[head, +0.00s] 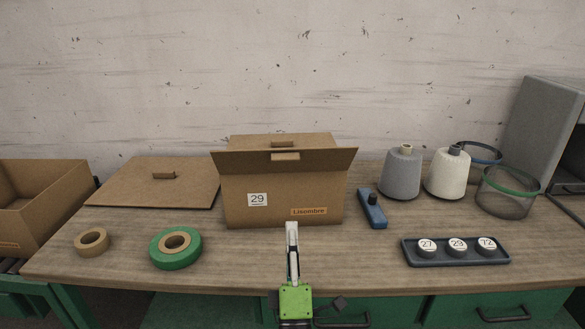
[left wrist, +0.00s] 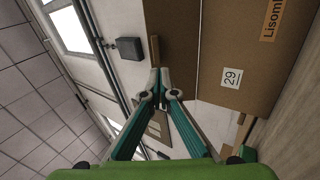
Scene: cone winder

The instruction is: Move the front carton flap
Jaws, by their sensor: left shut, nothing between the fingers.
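The brown carton (head: 283,192) stands mid-table, with a "29" label and a "Lisombre" label on its front. Its front flap (head: 240,161) shows as a wide darker band along the top front edge, with a small tab at its middle. Behind it rises another flap (head: 250,142). My left gripper (head: 292,231) is in front of the carton, low and near its right half; its fingers are shut and empty. In the left wrist view the fingertips (left wrist: 160,75) meet beside the carton (left wrist: 245,50), which appears sideways. I cannot tell whether they touch the flap (left wrist: 172,35).
A flat cardboard sheet (head: 150,188) and tape rolls (head: 174,249) (head: 92,241) lie left. A blue tool (head: 371,209), yarn cones (head: 401,174) (head: 447,176), wire baskets (head: 508,195) and a tray of numbered knobs (head: 455,258) are right. An open box (head: 35,215) stands far left.

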